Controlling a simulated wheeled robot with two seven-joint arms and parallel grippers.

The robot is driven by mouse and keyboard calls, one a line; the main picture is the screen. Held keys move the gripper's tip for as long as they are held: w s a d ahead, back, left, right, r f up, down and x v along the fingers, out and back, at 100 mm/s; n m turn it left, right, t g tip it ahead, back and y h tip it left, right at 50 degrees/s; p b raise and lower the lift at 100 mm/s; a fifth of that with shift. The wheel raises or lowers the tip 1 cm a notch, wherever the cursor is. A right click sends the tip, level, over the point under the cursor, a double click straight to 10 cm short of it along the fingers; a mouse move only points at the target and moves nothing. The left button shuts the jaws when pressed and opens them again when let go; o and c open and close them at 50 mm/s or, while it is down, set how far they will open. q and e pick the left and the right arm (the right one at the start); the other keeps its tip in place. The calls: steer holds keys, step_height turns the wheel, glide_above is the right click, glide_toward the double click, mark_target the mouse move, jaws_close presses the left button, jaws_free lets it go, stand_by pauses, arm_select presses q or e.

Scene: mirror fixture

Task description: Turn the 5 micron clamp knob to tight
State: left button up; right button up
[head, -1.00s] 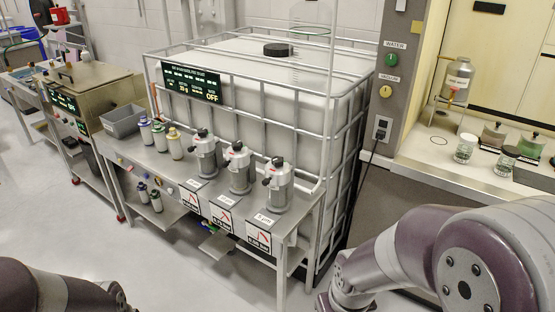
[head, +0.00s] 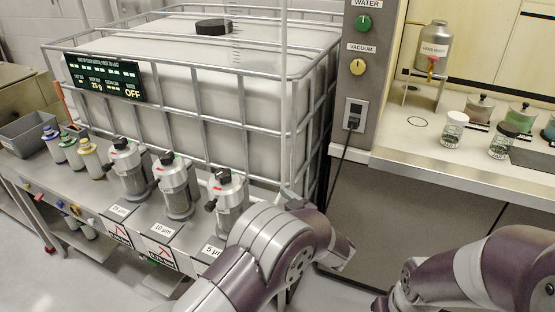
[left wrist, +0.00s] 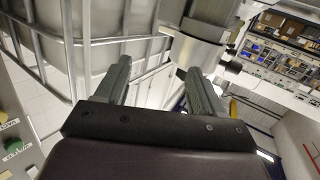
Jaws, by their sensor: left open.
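The 5 µm filter housing (head: 230,196) is a grey metal canister, the rightmost of three on the steel bench. It has a black knob on top (head: 222,175) and a dark side knob (head: 211,205) facing left. A red mark shows on its lid. I cannot tell the knob's exact setting. My left arm passes in front of the housing's right side, and its fingers are not clear in the head view. In the left wrist view my left gripper (left wrist: 158,72) is open and empty, with a metal housing (left wrist: 198,52) just beyond the fingers and a dark knob (left wrist: 233,67) at its right.
The 10 µm (head: 178,190) and 25 µm (head: 131,172) housings stand to the left. Small bottles (head: 90,158) and a grey bin (head: 28,132) are farther left. A caged white tank (head: 200,62) rises close behind. A counter with jars (head: 454,130) is at right.

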mark_target(229, 179)
arm_select(q)
steer(key=s+a+r+n+g+y, duration=0.1)
steer(key=s+a+r+y, duration=0.2)
steer(key=s+a+r, duration=0.1)
steer(key=x, duration=0.6)
steer(key=shift+w+f+p, duration=0.2)
steer(key=shift+w+p, duration=0.15)
steer(key=shift+w, duration=0.2)
steer(key=x, duration=0.4)
steer(key=shift+a+r, duration=0.15)
steer(key=shift+a, duration=0.05)
steer(key=shift+w+a, duration=0.25)
steer(key=shift+w, duration=0.1)
arm_select(e)
steer(key=shift+s+a+r, duration=0.1)
steer(key=shift+s+r, duration=0.7)
steer(key=shift+r, duration=0.05)
arm_select(q)
steer(key=c, duration=1.1)
